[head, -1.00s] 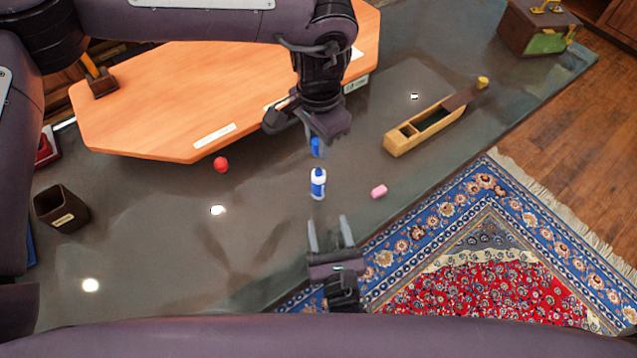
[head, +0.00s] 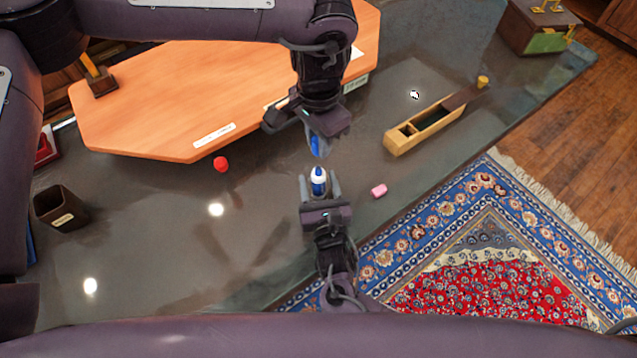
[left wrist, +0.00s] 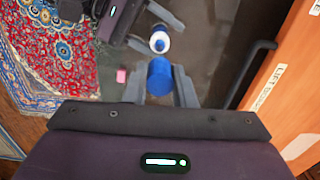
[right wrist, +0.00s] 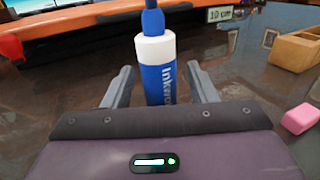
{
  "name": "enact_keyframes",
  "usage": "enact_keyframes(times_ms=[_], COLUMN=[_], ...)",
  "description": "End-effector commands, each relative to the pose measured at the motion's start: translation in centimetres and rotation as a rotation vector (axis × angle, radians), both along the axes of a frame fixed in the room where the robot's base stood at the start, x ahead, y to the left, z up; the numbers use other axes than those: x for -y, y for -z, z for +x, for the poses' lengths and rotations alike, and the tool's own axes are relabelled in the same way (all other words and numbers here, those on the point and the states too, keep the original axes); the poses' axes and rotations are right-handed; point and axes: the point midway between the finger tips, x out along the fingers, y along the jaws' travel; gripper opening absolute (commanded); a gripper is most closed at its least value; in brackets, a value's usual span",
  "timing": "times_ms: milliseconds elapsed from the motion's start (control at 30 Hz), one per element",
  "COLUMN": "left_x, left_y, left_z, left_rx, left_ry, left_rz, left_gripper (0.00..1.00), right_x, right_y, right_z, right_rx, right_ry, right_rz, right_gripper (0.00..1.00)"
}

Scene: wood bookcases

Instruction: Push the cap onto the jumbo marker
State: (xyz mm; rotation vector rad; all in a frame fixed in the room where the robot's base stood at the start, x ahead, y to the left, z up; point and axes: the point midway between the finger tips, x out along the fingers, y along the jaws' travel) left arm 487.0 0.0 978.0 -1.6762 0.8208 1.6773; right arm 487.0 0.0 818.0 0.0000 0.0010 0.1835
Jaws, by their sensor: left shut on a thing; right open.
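The jumbo marker (head: 318,180), blue with a white collar and lettering, stands upright on the dark table. My right gripper (head: 320,193) is open, with its fingers on either side of the marker's body; the right wrist view shows gaps between the fingers and the marker (right wrist: 158,75). My left gripper (head: 316,148) is above and points down, shut on the blue cap (left wrist: 160,76). In the right wrist view the cap (right wrist: 153,20) appears directly over the marker's top. The marker's tip is hidden there, so I cannot tell whether they touch.
A pink eraser (head: 379,190) lies right of the marker. A wooden box (head: 400,143) is farther right, and a red ball (head: 221,163) lies to the left. An orange board (head: 200,90) is behind. A dark cup (head: 62,207) stands at far left.

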Motion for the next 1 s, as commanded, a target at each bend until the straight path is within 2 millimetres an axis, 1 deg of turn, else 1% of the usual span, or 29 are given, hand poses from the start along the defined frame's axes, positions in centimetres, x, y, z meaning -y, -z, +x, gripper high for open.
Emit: enact_keyframes(times_ms=[100, 500, 700, 1000], left_x=[0.0, 0.0, 0.0, 0.0], left_y=[0.0, 0.0, 0.3, 4.4], left_z=[0.0, 0.0, 0.0, -0.1], left_rx=[0.0, 0.0, -0.001, -0.003], left_ry=[0.0, 0.0, 0.0, -0.001], left_rz=[0.0, 0.0, 0.0, 0.0], left_gripper=[0.02, 0.02, 0.02, 0.02], right_x=[0.0, 0.0, 0.0, 0.0], right_y=[0.0, 0.0, 0.0, 0.0], right_z=[0.0, 0.0, 0.0, 0.0], right_rx=[0.0, 0.0, 0.0, 0.0], right_ry=[0.0, 0.0, 0.0, 0.0], right_rz=[0.0, 0.0, 0.0, 0.0], right_gripper=[0.53, 0.0, 0.0, 0.0])
